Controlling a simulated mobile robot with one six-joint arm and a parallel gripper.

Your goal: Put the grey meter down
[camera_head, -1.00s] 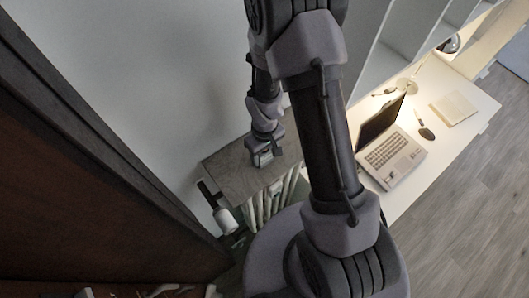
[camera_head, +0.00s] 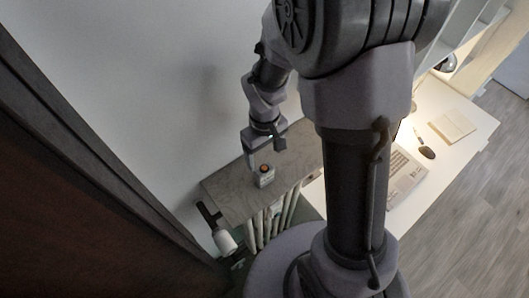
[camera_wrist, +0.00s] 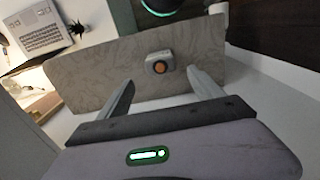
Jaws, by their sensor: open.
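A wall stands behind; a dark brown panel fills the left.

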